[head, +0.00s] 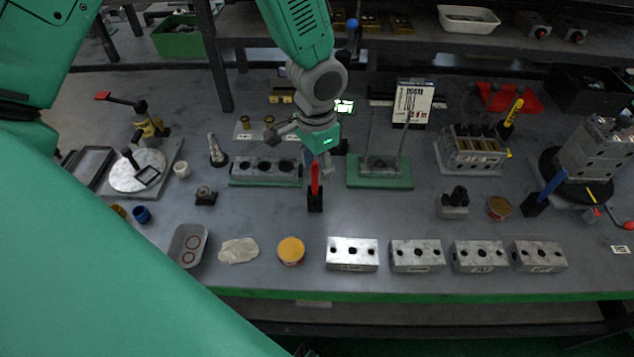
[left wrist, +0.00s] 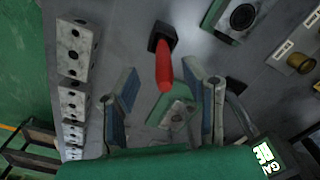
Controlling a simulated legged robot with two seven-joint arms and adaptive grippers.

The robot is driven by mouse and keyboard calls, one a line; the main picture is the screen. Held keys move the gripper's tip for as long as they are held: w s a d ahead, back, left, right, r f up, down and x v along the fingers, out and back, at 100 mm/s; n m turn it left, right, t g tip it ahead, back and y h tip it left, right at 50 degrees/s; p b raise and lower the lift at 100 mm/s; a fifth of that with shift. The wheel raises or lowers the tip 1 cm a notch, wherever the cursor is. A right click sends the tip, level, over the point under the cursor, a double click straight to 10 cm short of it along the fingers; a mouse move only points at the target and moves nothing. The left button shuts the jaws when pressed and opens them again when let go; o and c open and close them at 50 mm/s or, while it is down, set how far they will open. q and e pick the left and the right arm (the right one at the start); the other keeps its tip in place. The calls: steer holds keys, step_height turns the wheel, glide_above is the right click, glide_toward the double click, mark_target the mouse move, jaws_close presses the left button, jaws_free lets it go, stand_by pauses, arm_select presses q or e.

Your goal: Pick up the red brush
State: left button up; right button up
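My left gripper (head: 318,165) is just above and behind the brush in the head view. In the left wrist view its two fingers (left wrist: 160,78) are spread apart, with the brush handle's near end between them. No finger visibly touches the handle. My right gripper is not in view.
Several metal valve blocks (head: 352,254) line the front edge. A block on a green plate (head: 265,170) stands left of the brush; another green plate (head: 381,176) with a fixture stands right. An orange-topped tin (head: 291,250) and beige cloth (head: 238,250) lie in front.

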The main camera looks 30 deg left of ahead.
mark_target(315, 174)
arm_select(q)
step_height(315, 174, down, 2)
steer(key=shift+f, duration=0.25)
steer(key=shift+w+a+f, duration=0.15)
steer(key=shift+a+f, duration=0.1)
steer(key=shift+f, duration=0.05)
steer(key=shift+a, duration=0.15)
steer(key=c, duration=0.3)
jaws_close()
steer(key=shift+d+r, duration=0.1)
steer(key=shift+d, duration=0.2)
steer(key=r, duration=0.9)
steer(key=shift+a+r, duration=0.1)
steer(key=shift+a, duration=0.1)
steer(key=shift+d+r, duration=0.1)
steer(key=shift+r, duration=0.3)
